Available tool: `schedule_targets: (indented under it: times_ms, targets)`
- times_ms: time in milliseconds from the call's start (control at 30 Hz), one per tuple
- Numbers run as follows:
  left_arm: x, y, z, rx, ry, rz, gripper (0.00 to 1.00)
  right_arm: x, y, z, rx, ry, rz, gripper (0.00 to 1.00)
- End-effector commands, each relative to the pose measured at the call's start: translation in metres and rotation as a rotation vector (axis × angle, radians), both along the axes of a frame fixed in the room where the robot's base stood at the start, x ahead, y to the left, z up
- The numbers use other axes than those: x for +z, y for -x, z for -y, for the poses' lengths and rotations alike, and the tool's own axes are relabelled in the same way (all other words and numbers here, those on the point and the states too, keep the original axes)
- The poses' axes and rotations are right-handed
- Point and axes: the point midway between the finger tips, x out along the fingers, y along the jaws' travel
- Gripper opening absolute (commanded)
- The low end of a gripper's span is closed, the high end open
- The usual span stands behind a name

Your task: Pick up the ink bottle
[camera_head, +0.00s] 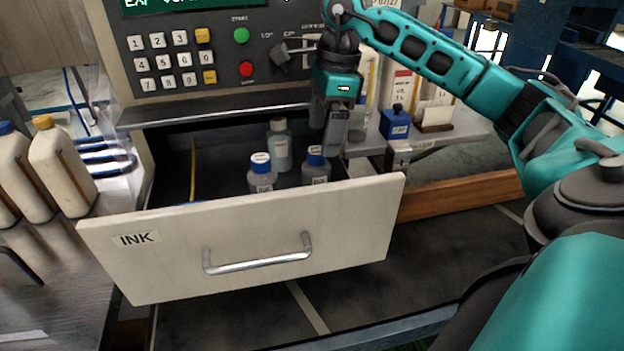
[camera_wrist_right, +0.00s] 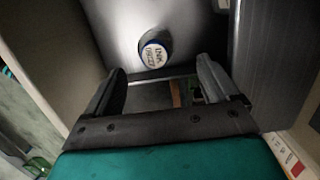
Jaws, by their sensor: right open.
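The drawer marked INK (camera_head: 180,248) is open and holds several small bottles. A grey bottle with a blue cap (camera_head: 316,169) stands at the right, and a grey bottle with a white-topped cap (camera_head: 261,176) stands to its left. A paler bottle with a grey-green cap (camera_head: 279,148) stands behind. My right gripper (camera_head: 333,145) points down over the drawer's right side, just above and behind the blue-capped bottle. In the right wrist view, the open gripper (camera_wrist_right: 162,72) faces a blue-rimmed, labelled cap (camera_wrist_right: 154,55) just beyond its fingertips, with nothing held. My left gripper is out of view.
The keypad panel (camera_head: 172,60) rises behind the drawer, with a ledge (camera_head: 215,110) over its back. The drawer front has a metal handle (camera_head: 258,262). White jugs (camera_head: 62,165) stand at the left. A blue container (camera_head: 394,122) stands right of the drawer.

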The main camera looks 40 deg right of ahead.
Motion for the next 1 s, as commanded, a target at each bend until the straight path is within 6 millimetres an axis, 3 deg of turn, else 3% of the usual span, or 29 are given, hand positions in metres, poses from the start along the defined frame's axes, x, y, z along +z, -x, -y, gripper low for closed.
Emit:
schedule_targets:
  times_ms: [100, 367, 700, 1000]
  targets:
    - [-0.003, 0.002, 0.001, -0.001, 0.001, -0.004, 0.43, -0.024, -0.001, -0.003, 0.000, 0.000, -0.004, 0.88]
    - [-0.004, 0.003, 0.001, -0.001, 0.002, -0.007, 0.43, -0.046, -0.002, -0.007, 0.000, 0.000, -0.001, 0.88]
    - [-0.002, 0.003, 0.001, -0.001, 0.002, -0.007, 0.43, -0.090, -0.001, -0.015, 0.000, 0.000, 0.000, 0.88]
    - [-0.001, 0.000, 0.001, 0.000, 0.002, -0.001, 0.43, -0.095, -0.002, -0.016, 0.000, 0.000, 0.001, 0.88]
